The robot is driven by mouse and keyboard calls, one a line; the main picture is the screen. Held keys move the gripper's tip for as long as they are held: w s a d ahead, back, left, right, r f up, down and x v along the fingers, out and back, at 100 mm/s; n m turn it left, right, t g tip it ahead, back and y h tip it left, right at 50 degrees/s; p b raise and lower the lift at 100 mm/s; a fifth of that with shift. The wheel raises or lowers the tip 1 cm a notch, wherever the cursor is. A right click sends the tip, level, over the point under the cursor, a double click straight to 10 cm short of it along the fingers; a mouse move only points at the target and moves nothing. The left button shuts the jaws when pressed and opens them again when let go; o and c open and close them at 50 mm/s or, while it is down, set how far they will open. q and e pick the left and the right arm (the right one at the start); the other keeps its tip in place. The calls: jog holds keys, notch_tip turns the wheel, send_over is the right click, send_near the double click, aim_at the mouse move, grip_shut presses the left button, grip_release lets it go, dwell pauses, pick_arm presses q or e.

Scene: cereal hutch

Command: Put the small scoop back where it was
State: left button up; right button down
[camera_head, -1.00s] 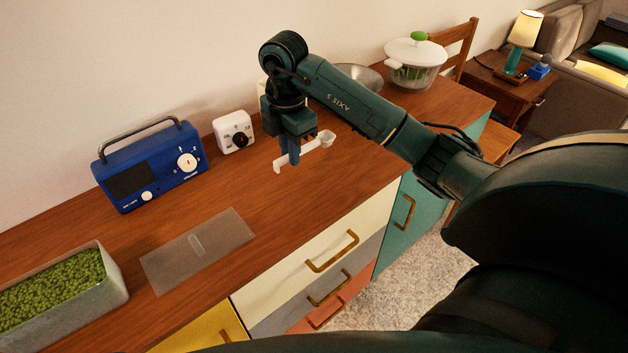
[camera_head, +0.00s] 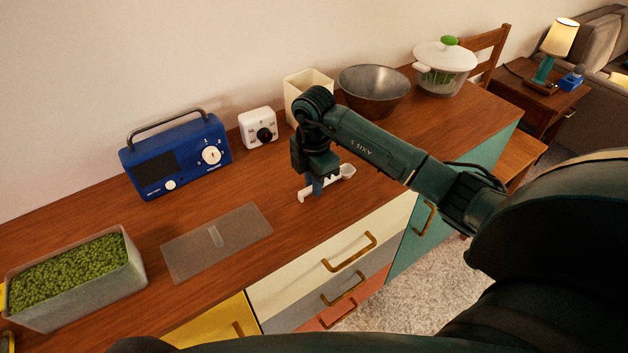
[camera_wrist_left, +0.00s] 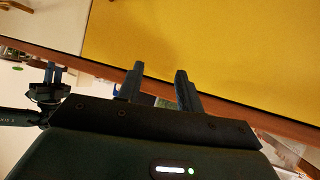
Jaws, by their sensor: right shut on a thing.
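The small white scoop (camera_head: 347,171) is in my right gripper (camera_head: 318,186), its bowl toward the right and its handle end toward the lower left. The right gripper is shut on the scoop's handle, over the counter's front part. I cannot tell whether the scoop touches the wood. A grey container (camera_head: 92,297) full of green pellets stands at the lower left. A clear flat lid (camera_head: 185,264) lies beside it. My left gripper (camera_wrist_left: 158,84) is open and empty in the left wrist view, facing a yellow surface; it does not show in the head view.
On the wooden counter (camera_head: 240,191) stand a blue radio (camera_head: 152,176), a white timer (camera_head: 252,122), a cream canister (camera_head: 299,87), a metal bowl (camera_head: 372,97) and a salad spinner (camera_head: 443,72). Wood between the lid and the scoop is clear. Drawers with handles (camera_head: 349,251) are below.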

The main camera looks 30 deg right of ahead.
jog(key=c, duration=1.4)
grip_release()
jog(key=shift+f, duration=0.1)
jog(key=shift+c, duration=0.2)
notch_tip(320, 180, up, 12)
jog(key=shift+r, duration=0.2)
